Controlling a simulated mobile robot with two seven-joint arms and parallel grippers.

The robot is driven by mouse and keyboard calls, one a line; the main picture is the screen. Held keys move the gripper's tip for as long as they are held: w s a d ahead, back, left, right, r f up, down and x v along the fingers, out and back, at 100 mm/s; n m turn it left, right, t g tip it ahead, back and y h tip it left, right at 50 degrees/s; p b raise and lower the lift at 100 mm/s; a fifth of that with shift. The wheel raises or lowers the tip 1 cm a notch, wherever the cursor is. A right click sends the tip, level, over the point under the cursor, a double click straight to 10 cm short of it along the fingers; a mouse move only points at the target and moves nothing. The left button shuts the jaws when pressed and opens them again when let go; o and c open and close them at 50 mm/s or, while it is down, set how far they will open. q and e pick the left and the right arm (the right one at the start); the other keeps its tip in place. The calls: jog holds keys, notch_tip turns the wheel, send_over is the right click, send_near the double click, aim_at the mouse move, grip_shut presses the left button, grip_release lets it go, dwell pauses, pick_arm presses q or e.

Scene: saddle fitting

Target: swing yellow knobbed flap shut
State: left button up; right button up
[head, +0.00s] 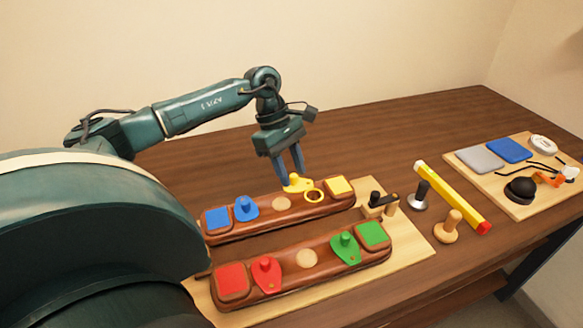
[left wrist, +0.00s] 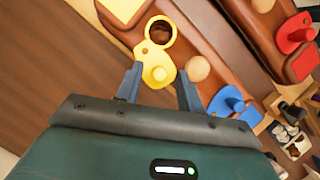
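The yellow knobbed flap (head: 297,184) lies on the far brown saddle beam (head: 268,219). It is swung to one side of a yellow ring (head: 314,196) with a dark, uncovered hole. In the left wrist view the flap's round knob (left wrist: 159,73) stands between my fingers, and the yellow ring (left wrist: 160,29) lies beyond them. My left gripper (head: 294,175) points down at the flap. In the left wrist view its two fingers (left wrist: 160,80) are apart on either side of the knob, with gaps showing. I cannot tell the exact fingertip height. My right gripper is not in view.
A blue flap (head: 246,209) and a yellow pad (head: 340,187) sit on the same beam. The near beam (head: 312,274) carries red and green flaps. Small tools and a yellow bar (head: 452,197) stand to the right. The table behind the far beam is clear.

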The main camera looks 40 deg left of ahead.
pick_arm(q)
jog(key=shift+f, duration=0.25)
grip_shut()
